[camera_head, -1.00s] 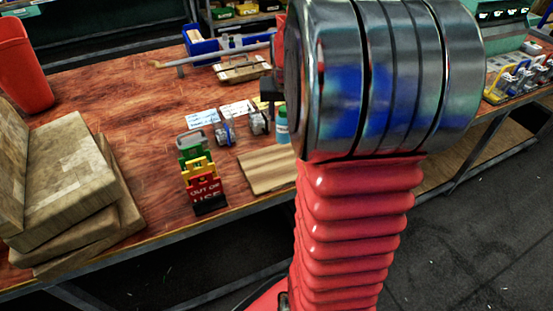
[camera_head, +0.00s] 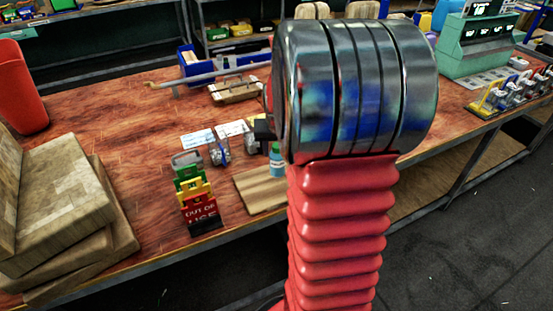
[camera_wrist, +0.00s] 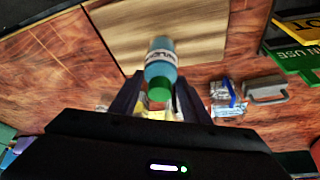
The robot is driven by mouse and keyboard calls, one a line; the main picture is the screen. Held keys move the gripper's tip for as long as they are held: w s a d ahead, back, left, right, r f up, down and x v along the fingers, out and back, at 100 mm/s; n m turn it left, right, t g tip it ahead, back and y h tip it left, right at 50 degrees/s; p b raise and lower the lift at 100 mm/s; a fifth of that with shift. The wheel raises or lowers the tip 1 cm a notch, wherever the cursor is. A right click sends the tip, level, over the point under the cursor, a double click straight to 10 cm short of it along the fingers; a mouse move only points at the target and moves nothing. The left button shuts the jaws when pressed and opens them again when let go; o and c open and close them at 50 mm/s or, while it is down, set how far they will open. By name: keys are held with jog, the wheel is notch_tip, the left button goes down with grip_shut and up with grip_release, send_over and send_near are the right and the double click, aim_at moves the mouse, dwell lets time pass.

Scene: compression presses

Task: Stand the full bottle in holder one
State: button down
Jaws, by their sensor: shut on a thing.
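A small bottle (camera_wrist: 160,68) with a teal body, a white label and a green cap is between the fingers of my gripper (camera_wrist: 153,98) in the wrist view. My gripper is shut on it near the cap end. In the head view the bottle (camera_head: 277,162) looks upright beside the wooden board; I cannot tell whether it touches anything below. Two small metal-and-blue holders (camera_head: 219,152) stand left of it, near white cards (camera_head: 198,138). The cards' writing is too small to read, so I cannot tell which is holder one.
A pale wooden board (camera_head: 255,190) lies at the bench's front edge. A stack of coloured tags (camera_head: 196,190) reading "out of use" stands to its left. Wooden blocks (camera_head: 60,205) and a red bin (camera_head: 20,90) are far left. A blue tray (camera_head: 190,65) is behind.

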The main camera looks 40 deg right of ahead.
aim_at(277, 155)
jog(key=shift+f, duration=1.85)
jog(key=shift+f, duration=0.1)
jog(key=c, duration=1)
grip_release()
jog(key=v, duration=1.2)
jog(key=shift+w, duration=0.1)
